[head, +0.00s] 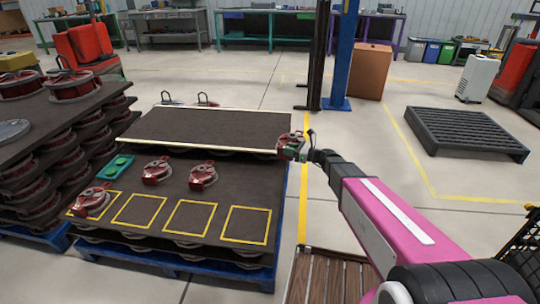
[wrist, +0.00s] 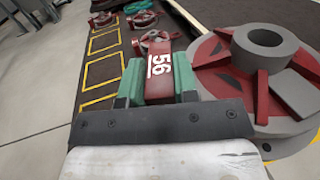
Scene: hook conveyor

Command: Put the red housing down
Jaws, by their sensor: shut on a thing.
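My gripper (head: 300,150) is shut on the red housing (head: 287,143), off the right edge of the dark board. In the wrist view, the green fingers of my gripper (wrist: 158,78) pinch a red tab marked 56 on this housing. Its round red and grey body (wrist: 262,75) sticks out to the right. Other red housings lie on the near board (head: 120,235): one (head: 92,202) at the leftmost yellow square, two more (head: 157,171) (head: 203,176) behind the squares. The other yellow squares (head: 188,219) look empty. What lies under the held housing is unclear.
Stacked boards with housings (head: 60,152) stand at the left. A bare dark panel with pale edges (head: 200,128) lies behind the near board. A green piece (head: 116,167) lies near the left housings. A blue post (head: 343,55) and black pallet (head: 461,132) stand farther back.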

